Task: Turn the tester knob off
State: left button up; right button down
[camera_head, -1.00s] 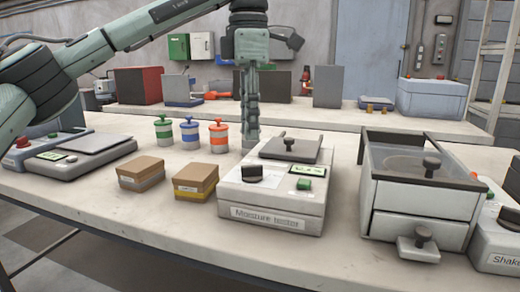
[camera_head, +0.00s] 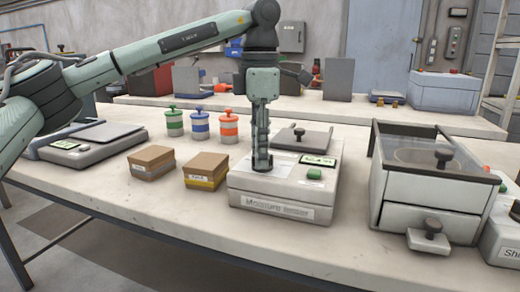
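The moisture tester (camera_head: 283,212) is a white box with a front label, in the middle of the table. It has a grey lid (camera_head: 302,138), a lit green display (camera_head: 318,160) and a green button (camera_head: 314,173). My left gripper (camera_head: 262,167) points straight down at the left part of the tester's top, where the dark knob sits. The fingers look close together over the knob, which they mostly hide. I cannot tell the knob's angle or whether the fingers grip it. My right gripper is not in view.
Left of the tester are two cardboard-topped boxes (camera_head: 205,167), several coloured jars (camera_head: 200,125) and a scale (camera_head: 90,145). On the right stands a shaker-like unit with a drawer (camera_head: 425,210). A clear strip of table runs along the front.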

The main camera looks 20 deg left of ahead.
pick_arm(q)
grip_shut()
